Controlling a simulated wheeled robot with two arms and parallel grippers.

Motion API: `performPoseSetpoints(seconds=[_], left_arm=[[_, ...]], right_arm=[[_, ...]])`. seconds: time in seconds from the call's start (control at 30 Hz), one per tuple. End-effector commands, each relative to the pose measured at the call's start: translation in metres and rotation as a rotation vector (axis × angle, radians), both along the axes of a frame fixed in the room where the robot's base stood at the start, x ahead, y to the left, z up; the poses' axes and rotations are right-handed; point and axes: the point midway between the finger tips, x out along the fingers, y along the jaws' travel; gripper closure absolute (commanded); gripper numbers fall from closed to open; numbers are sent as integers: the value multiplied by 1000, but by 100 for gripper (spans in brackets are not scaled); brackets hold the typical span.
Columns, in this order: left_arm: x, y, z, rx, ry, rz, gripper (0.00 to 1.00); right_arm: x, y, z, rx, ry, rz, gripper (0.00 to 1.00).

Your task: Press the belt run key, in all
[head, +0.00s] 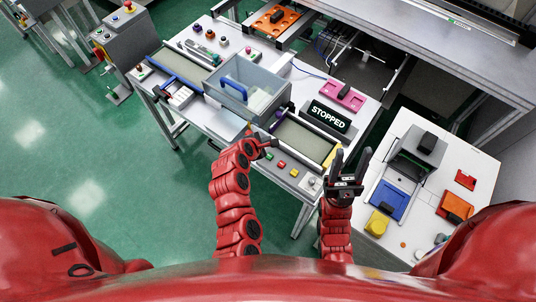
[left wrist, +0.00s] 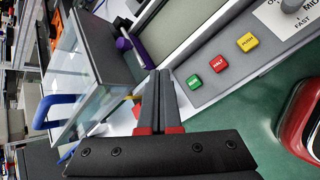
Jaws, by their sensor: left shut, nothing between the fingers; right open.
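A row of three keys sits on a grey panel along the belt's front edge: a green key (head: 269,156), a red key (head: 281,164) and a yellow key (head: 294,172). In the left wrist view the green key (left wrist: 193,82) is nearest my fingers, then the red key (left wrist: 218,63) and the yellow key (left wrist: 248,42); their lettering is too small to read surely. A black sign (head: 328,116) behind the belt (head: 303,139) reads STOPPED. My left gripper (head: 268,143) is shut and empty, close to the green key; its fingers (left wrist: 160,73) appear apart from it. My right gripper (head: 350,155) is open and empty, right of the panel.
A speed knob (head: 312,183) is at the panel's right end. A white side table (head: 407,135) with a blue tray (head: 388,201) stands at the right.

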Motion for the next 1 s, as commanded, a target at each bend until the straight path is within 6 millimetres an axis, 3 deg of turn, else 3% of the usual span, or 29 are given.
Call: performPoseSetpoints(seconds=[0.27,0.8,1.0], left_arm=[[0,0,-8,1,-2,0,100],[0,1,-78,2,-3,1,100],[0,0,-89,2,-2,1,100]], right_arm=[[0,0,-7,0,0,0,50],[0,0,-58,0,0,0,50],[0,0,-65,0,0,0,50]])
